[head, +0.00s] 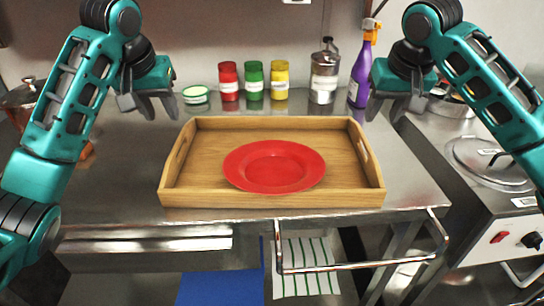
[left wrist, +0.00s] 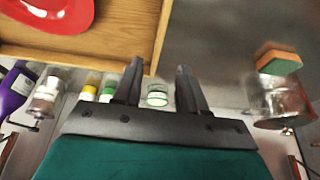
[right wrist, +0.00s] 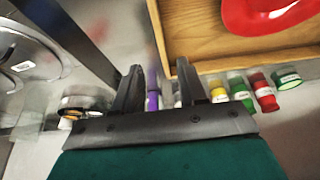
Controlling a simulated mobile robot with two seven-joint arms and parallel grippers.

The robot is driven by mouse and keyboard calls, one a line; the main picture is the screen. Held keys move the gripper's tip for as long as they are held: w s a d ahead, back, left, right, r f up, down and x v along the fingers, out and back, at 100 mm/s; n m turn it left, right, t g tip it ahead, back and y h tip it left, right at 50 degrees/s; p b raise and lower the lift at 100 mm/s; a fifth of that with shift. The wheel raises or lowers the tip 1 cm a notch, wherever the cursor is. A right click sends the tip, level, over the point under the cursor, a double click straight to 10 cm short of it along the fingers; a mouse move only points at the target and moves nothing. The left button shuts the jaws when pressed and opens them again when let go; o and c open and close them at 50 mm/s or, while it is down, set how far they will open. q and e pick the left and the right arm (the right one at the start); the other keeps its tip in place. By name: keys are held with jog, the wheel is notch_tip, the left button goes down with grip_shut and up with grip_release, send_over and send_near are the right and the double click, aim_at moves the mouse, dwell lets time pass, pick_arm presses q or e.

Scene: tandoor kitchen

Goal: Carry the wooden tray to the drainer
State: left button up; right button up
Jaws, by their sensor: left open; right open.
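The wooden tray (head: 272,201) lies flat on the steel counter, with handle slots in its left and right walls. My left gripper (head: 159,110) is open and empty above the counter, beyond the tray's far left corner. My right gripper (head: 385,112) is open and empty beyond the far right corner. Both are apart from the tray. The tray also shows in the left wrist view (left wrist: 110,38) and the right wrist view (right wrist: 205,45). I cannot make out a drainer.
Red (head: 228,82), green (head: 253,81) and yellow (head: 279,80) containers, a metal canister (head: 323,78) and a purple bottle (head: 361,75) stand behind the tray. A rail (head: 360,264) runs along the counter's front. A lidded pot (head: 490,160) is at the right.

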aim_at(178, 141)
pick_arm(q)
jog(key=x, duration=1.3)
jog(key=shift+r, duration=0.1)
pick_arm(e)
jog(key=x, duration=1.3)
jog(key=shift+r, duration=0.1)
pick_arm(q)
grip_shut()
pick_arm(e)
grip_shut()
jog(key=shift+r, duration=0.1)
pick_arm(q)
jog(key=shift+w+r, duration=0.1)
jog(key=shift+r, duration=0.1)
pick_arm(e)
jog(key=shift+w+r, duration=0.15)
